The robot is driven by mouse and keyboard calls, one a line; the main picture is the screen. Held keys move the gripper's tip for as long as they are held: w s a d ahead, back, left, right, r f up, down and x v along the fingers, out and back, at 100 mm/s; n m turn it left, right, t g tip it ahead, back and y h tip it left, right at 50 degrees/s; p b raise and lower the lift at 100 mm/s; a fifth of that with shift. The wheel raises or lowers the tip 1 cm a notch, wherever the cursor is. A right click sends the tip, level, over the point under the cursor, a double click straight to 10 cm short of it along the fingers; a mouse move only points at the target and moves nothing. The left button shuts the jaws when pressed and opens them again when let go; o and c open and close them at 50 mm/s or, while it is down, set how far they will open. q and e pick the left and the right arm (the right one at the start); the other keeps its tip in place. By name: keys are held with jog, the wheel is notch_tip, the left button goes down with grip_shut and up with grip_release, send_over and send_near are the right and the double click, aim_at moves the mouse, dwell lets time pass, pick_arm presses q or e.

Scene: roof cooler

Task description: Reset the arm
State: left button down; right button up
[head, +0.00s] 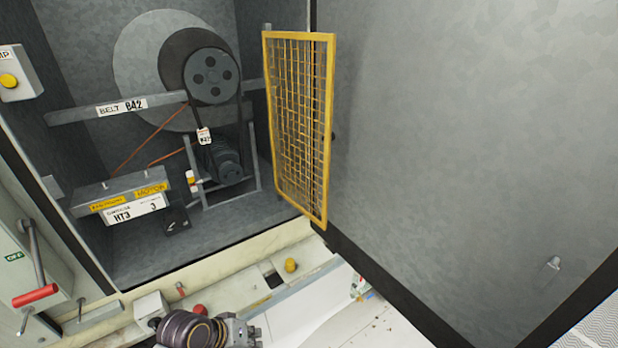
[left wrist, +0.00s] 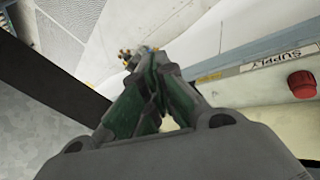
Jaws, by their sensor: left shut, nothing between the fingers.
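My left gripper (head: 250,335) is at the bottom edge of the head view, in front of the cooler's pale front ledge (head: 232,290). In the left wrist view, its green-lined fingers (left wrist: 152,72) are shut with nothing between them. A dark round joint of my left arm (head: 188,330) shows beside it. My right gripper is not in view.
A yellow mesh guard (head: 298,130) stands swung out beside the open belt compartment (head: 190,235). A large grey panel (head: 450,130) fills the right. A red knob (head: 199,310) is close to my arm; a red-handled lever (head: 36,295) is at left.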

pick_arm(q)
jog(key=shift+s+a+m+y, duration=2.1)
jog(key=shift+s+a, duration=0.75)
jog(key=shift+a, duration=1.4)
jog(key=s+f+g, duration=0.2)
jog(key=s+f, duration=0.1)
jog(key=f, duration=3)
jog(key=s+a+f, duration=0.2)
jog(key=s+f, duration=0.7)
jog(key=s, duration=0.2)
jog(key=s+a+f+g, duration=0.1)
jog(key=s+a+f, duration=0.1)
jog(key=s+f, duration=0.8)
jog(key=shift+s+f+y, duration=0.2)
jog(key=shift+s+y, duration=0.1)
jog(key=shift+s, duration=0.15)
